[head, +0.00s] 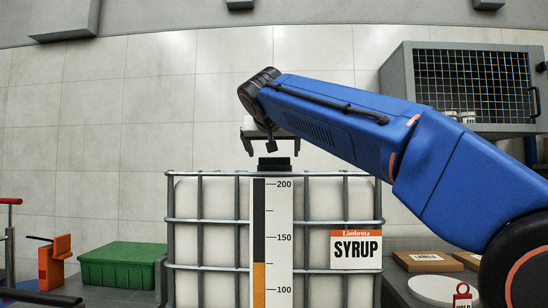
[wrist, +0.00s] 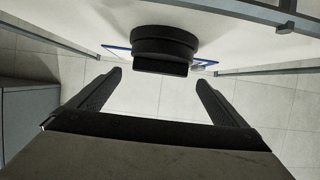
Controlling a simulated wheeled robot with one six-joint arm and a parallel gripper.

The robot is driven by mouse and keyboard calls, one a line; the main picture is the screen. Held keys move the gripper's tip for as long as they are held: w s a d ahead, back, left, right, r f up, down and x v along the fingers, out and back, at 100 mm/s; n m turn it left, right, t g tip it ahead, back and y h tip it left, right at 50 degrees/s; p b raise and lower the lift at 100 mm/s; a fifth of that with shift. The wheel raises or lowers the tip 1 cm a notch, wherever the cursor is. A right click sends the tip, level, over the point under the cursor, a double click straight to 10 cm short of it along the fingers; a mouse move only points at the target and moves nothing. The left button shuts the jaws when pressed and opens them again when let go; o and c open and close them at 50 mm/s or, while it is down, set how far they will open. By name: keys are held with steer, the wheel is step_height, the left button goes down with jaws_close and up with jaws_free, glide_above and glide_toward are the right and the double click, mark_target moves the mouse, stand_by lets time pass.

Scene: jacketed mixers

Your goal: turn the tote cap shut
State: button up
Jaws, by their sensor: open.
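The tote (head: 212,240) is a white tank in a grey metal cage, with a level scale and a "Limbrota SYRUP" label on its front. Its black cap (head: 274,163) sits on top of the tank. In the wrist view the cap (wrist: 164,46) is a dark round disc with a raised bar across it. My gripper (head: 270,147) is just above the cap in the head view. In the wrist view my gripper (wrist: 158,80) has its two dark fingers spread wide, with nothing between the tips. The cap is ahead of the fingertips and apart from them.
A grey cabinet with a mesh front (head: 474,82) hangs at the upper right, behind my blue arm. A green crate (head: 122,268) stands left of the tote. Cardboard boxes (head: 425,262) and a white round lid (head: 436,289) lie at the right. Wall space left of my arm is clear.

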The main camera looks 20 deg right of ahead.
steer(key=v, duration=1.2)
steer(key=shift+f, duration=0.1)
steer(key=shift+s, duration=0.15)
